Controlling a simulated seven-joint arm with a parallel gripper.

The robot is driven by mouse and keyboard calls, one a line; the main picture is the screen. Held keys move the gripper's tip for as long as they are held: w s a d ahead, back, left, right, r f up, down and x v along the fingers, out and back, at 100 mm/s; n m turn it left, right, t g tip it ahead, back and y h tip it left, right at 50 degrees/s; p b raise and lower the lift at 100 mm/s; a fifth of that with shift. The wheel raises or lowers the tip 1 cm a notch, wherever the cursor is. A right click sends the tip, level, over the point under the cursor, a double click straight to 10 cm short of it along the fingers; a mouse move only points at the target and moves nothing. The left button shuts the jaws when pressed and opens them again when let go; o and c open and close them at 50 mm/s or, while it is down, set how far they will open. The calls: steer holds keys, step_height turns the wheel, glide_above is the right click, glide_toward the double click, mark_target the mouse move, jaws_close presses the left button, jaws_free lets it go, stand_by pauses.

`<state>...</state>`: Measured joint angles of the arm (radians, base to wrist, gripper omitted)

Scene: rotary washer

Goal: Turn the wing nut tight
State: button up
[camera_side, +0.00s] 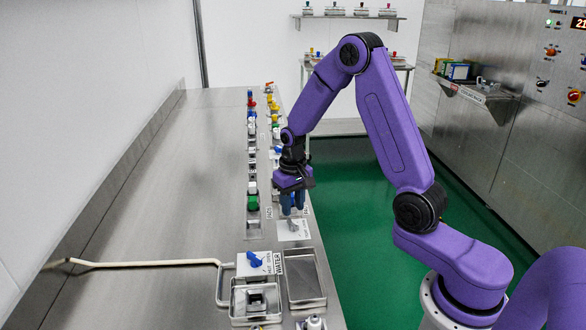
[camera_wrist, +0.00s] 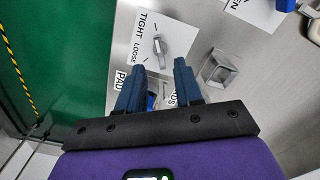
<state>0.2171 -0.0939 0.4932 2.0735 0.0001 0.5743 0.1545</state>
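The wing nut (camera_wrist: 159,48) is a small grey metal piece on a white plate (camera_wrist: 183,28) printed TIGHT and LOOSE. In the wrist view it stands just beyond my fingertips, its long side running roughly up and down the picture. In the side view the wing nut (camera_side: 292,225) is small, right below my fingers. My gripper (camera_wrist: 159,64) has two dark blue fingers spread apart with nothing between their tips. In the side view my gripper (camera_side: 292,209) points down over the plate. I cannot tell exactly how high the tips are above the nut.
A plate with a blue valve handle (camera_side: 254,259) marked WATER and an empty metal tray (camera_side: 320,280) are nearer the camera. Rows of small coloured fixtures run along the bench behind my gripper. A square metal socket (camera_wrist: 219,69) is right of my fingers. The bench's left side is mostly clear.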

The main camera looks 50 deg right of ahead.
mark_target(293, 220)
step_height(293, 220, up, 13)
stand_by(0.3)
steer(key=shift+f, duration=0.1)
steer(key=s+a+n, duration=0.7)
steer(key=s+a, duration=0.3)
steer(key=a, duration=0.1)
steer(key=s+a+f+n, duration=0.1)
steer(key=s+n, duration=0.7)
steer(key=s, duration=1.1)
steer(key=shift+s+n, duration=0.2)
steer(key=shift+n, duration=0.2)
steer(key=shift+a, duration=0.1)
